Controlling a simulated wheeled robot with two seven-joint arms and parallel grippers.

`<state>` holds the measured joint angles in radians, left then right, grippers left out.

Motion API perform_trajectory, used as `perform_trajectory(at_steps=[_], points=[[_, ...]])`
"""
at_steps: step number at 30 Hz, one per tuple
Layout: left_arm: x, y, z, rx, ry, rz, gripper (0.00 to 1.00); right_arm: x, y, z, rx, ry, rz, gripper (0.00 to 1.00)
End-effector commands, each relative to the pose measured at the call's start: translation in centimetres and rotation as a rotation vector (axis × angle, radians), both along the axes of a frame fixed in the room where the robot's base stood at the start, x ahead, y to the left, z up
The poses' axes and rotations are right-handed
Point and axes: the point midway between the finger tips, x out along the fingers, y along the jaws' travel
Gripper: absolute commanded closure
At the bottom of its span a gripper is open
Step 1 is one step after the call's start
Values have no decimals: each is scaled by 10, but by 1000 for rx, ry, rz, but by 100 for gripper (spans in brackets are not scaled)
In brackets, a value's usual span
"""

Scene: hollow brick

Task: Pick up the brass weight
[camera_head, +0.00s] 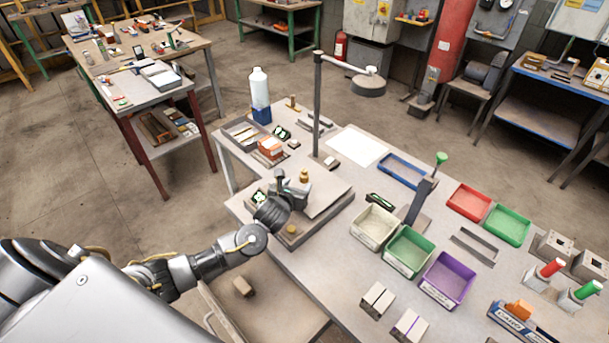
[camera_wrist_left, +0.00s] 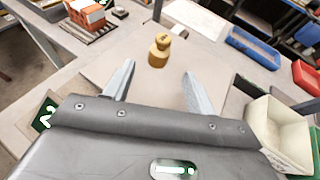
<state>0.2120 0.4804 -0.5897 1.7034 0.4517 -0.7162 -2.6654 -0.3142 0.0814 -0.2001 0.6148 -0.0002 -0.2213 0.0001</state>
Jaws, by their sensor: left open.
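The brass weight (camera_head: 304,175) is a small golden knobbed cylinder standing upright on the grey plate (camera_head: 325,203) of a low platform on the workbench. In the left wrist view the brass weight (camera_wrist_left: 159,52) stands just beyond the fingertips, roughly centred between them. My left gripper (camera_head: 294,183) is over the plate, close to the weight on its near side. In the left wrist view my left gripper (camera_wrist_left: 158,72) has its two fingers spread wide with nothing between them. My right gripper does not show in either view.
A second small brass-coloured piece (camera_head: 291,230) sits at the platform's near side. A dark upright post (camera_head: 317,105) stands behind the weight. White (camera_head: 373,228), green (camera_head: 409,251) and purple (camera_head: 447,280) bins stand to the right. An orange block (camera_head: 270,147) lies at the left.

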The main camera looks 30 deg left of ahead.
Motion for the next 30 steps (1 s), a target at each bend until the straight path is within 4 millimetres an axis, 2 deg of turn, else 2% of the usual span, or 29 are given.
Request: perform_trajectory(at_steps=[9, 16, 21, 30], points=[[11, 2, -4, -1, 1, 0, 44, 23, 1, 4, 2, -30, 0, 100], [37, 7, -12, -3, 2, 2, 44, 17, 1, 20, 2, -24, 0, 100], [52, 9, -21, -1, 1, 0, 44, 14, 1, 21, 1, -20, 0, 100], [56, 9, -23, -1, 0, -2, 44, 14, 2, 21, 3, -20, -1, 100]])
